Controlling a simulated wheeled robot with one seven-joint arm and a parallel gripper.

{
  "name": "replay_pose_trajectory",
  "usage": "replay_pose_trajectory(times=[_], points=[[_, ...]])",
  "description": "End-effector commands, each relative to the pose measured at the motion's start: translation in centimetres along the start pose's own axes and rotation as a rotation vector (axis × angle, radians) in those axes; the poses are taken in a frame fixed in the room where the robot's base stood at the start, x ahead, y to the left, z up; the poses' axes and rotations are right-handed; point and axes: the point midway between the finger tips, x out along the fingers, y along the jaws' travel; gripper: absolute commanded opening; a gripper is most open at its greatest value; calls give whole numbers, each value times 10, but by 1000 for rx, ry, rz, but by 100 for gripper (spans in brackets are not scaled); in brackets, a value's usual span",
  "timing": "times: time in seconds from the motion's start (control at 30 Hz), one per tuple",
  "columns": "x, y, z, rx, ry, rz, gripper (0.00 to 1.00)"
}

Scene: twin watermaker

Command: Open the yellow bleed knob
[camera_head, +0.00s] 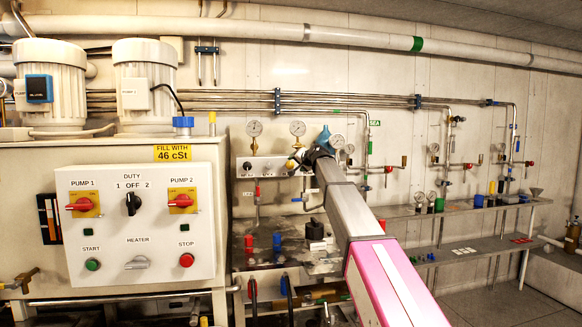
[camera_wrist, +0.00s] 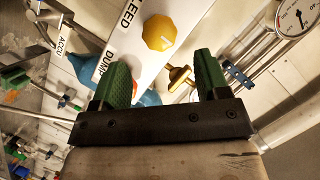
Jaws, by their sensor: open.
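The yellow bleed knob (camera_wrist: 159,32) is a faceted round knob on a white panel (camera_wrist: 135,50) in the wrist view, beside the word BLEED. My gripper (camera_wrist: 161,60) is open, with its two green fingers apart and nothing between them. The knob shows beyond the fingertips, roughly midway between them, and I see no contact. In the head view my gripper (camera_head: 308,157) is at the white panel on the wall unit. A small yellow spot (camera_head: 291,164) there may be the knob, but it is too small to be sure.
A brass tee-handled valve (camera_wrist: 180,76) sits close to the right finger, with a gauge (camera_wrist: 294,16) at upper right. In the head view a control box (camera_head: 140,225) stands at left; pipes and gauges surround the panel.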

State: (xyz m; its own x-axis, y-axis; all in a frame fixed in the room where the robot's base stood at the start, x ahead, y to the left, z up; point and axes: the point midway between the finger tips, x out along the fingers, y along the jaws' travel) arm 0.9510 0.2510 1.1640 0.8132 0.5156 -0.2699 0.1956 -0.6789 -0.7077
Motion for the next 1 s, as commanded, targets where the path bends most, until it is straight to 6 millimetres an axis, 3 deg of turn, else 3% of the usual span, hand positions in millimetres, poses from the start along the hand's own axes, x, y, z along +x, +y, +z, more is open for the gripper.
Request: replay_pose_trajectory(times=[0.1, 0.33, 0.5, 0.73, 0.77, 0.9, 1.0], points=[[26, -1, -1, 0, -1, 0, 69], [63, 0, -1, 0, -1, 0, 69], [74, 0, 0, -1, 0, 0, 69], [74, 0, 0, -1, 0, 1, 69], [74, 0, 0, -1, 0, 1, 65], [74, 0, 0, -1, 0, 1, 20], [74, 0, 0, -1, 0, 1, 19]])
